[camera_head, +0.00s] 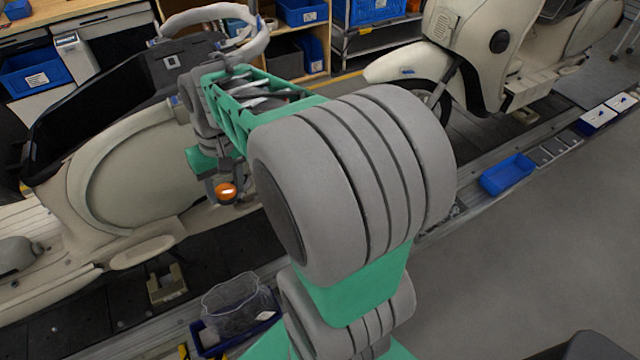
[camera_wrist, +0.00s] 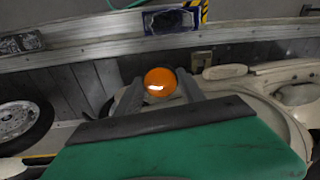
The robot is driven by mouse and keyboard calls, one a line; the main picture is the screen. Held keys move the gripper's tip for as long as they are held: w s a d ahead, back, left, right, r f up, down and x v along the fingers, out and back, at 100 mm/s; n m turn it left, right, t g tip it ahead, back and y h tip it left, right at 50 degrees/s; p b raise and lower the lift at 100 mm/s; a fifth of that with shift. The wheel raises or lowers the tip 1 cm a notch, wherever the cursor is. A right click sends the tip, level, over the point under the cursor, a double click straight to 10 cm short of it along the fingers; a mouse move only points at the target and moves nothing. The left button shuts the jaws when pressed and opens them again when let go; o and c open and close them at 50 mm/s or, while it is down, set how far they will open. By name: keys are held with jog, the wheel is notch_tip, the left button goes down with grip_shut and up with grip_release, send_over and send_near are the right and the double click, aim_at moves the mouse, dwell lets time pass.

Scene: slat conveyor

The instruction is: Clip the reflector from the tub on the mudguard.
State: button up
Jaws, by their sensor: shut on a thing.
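The round orange reflector (camera_head: 226,191) is held by my gripper (camera_head: 222,190), in front of the left cream scooter (camera_head: 130,180) and above the conveyor. In the wrist view the reflector (camera_wrist: 160,82) sits between the two grey fingertips, apart from any scooter part. A cream mudguard (camera_head: 400,66) covers the front wheel of the right scooter. Any mudguard on the left scooter is hidden behind my arm. A dark blue tub (camera_head: 208,341) with a clear plastic bag stands at the conveyor's near edge. It also shows in the wrist view (camera_wrist: 148,25).
A bright blue bin (camera_head: 508,174) and white boxes (camera_head: 610,112) lie along the conveyor edge at right. Shelves with blue bins (camera_head: 302,12) stand behind. The grey floor (camera_head: 530,270) at right is clear. A wheel (camera_wrist: 22,122) shows at left in the wrist view.

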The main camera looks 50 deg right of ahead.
jog(key=s+d+f+m+t+b, duration=0.35)
jog(key=d+f+b, duration=0.45)
jog(key=f+b, duration=0.35)
jog(key=s+d+f+m+t+h+b, duration=0.15)
jog(key=s+d+f+b, duration=0.25)
jog(key=d+f+b, duration=0.7)
jog(key=s+d+f+m+t+b, duration=0.35)
jog(key=d+f+b, duration=0.25)
jog(key=f+b, duration=0.55)
jog(key=w+d+t+h+b, duration=0.1)
jog(key=w+d+t+b, duration=0.15)
jog(key=w, duration=0.25)
jog(key=w+r+m+t+h, duration=0.3)
jog(key=w+r+t, duration=0.35)
jog(key=r, duration=0.85)
jog(key=w+d+g+p, duration=0.1)
jog(key=w+d+p, duration=0.1)
jog(key=w, duration=0.6)
jog(key=shift+w+f, duration=0.25)
jog(key=shift+w, duration=0.1)
